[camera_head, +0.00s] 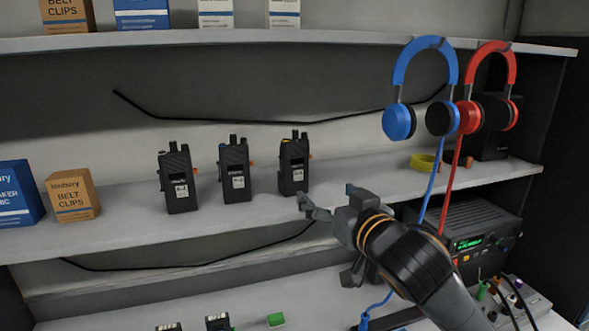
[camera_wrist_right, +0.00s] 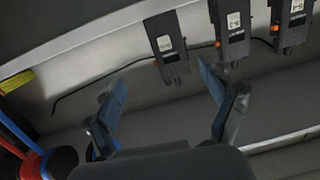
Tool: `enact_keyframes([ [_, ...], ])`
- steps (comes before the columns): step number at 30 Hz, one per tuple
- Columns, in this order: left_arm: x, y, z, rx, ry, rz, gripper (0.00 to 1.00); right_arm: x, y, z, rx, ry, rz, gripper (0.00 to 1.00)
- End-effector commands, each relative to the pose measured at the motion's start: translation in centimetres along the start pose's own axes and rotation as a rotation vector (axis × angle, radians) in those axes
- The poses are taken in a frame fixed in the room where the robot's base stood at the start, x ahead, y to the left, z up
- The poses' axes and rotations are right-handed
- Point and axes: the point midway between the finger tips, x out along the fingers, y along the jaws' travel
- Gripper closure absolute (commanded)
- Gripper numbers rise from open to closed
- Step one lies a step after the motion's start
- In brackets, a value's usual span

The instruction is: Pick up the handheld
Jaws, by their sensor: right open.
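Three black handheld radios with antennas and white labels stand upright in a row on the middle shelf: the left one (camera_head: 178,180), the middle one (camera_head: 235,170) and the right one (camera_head: 293,165). My right gripper (camera_head: 327,199) is open and empty, just to the right of and below the right radio, apart from it. In the right wrist view the radios appear inverted along the top, the nearest (camera_wrist_right: 168,48) beyond the open fingers (camera_wrist_right: 160,88). My left gripper is not in view.
Boxes, including belt clips (camera_head: 74,196), stand left on the shelf (camera_head: 120,222). Blue headphones (camera_head: 398,122) and red headphones (camera_head: 512,60) hang at right, their cords close to my right arm. A radio unit (camera_head: 485,235) sits below; more small devices (camera_head: 218,323) lie on the lower surface.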

Motion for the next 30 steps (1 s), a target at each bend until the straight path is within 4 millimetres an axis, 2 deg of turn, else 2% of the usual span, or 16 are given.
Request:
enact_keyframes([
  [1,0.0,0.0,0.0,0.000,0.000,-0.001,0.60,0.0,-0.2,-1.9,-0.010,0.031,-0.006,0.17],
  [3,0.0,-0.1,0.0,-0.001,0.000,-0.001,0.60,-0.1,-0.5,-3.4,-0.014,0.057,-0.014,0.17],
  [7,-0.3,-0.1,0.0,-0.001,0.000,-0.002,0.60,0.4,-0.8,-4.8,-0.017,0.079,-0.021,0.17],
  [18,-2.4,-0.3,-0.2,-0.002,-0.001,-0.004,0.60,6.8,-1.0,-5.5,-0.017,0.079,-0.021,0.17],
  [26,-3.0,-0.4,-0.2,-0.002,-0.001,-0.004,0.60,8.7,-1.1,-5.5,-0.017,0.080,-0.022,0.17],
  [30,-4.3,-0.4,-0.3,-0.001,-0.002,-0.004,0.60,10.4,-1.2,-5.8,-0.018,0.078,-0.021,0.17],
])
